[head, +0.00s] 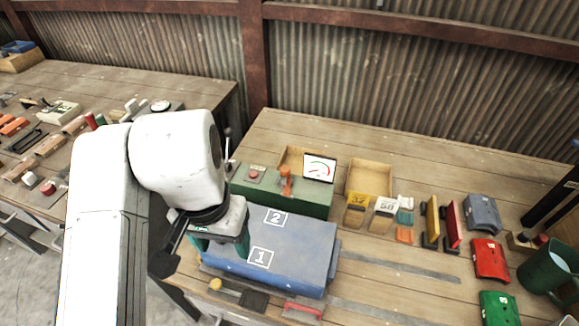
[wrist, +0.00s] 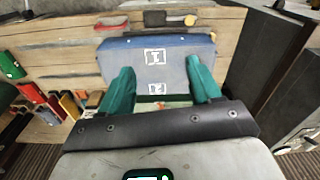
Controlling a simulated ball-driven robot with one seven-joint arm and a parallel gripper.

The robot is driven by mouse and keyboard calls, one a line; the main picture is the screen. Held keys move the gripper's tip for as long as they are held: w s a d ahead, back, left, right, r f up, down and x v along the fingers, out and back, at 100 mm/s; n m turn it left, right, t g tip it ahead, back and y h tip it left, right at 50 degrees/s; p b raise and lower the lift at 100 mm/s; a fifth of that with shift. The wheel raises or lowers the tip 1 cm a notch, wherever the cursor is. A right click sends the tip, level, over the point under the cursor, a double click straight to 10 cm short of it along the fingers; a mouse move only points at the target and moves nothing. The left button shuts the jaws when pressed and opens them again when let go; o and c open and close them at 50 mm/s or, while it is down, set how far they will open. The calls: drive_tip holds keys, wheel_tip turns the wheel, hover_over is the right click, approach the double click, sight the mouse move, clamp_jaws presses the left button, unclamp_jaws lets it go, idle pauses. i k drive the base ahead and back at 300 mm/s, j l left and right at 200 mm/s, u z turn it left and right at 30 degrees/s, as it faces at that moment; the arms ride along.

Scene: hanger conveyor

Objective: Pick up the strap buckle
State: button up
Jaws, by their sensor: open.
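I cannot pick out a strap buckle for sure in either view. My gripper (head: 220,248) hangs over the left part of a blue fixture (head: 305,262) with white squares marked 1 and 2 on its top. In the wrist view my gripper (wrist: 160,66) has its two teal fingers spread wide, with nothing held between them. The blue fixture (wrist: 175,66) shows beyond and between the fingers, with both marked squares in sight. I cannot tell how high the fingertips are above it. My arm and gripper hide part of the bench's left end.
A yellow-knobbed tool (head: 238,293) and a red-handled tool (head: 303,309) lie in front.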

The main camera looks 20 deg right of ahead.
sight(284, 170)
drive_tip(key=i+l, duration=1)
drive_tip(key=l, duration=0.15)
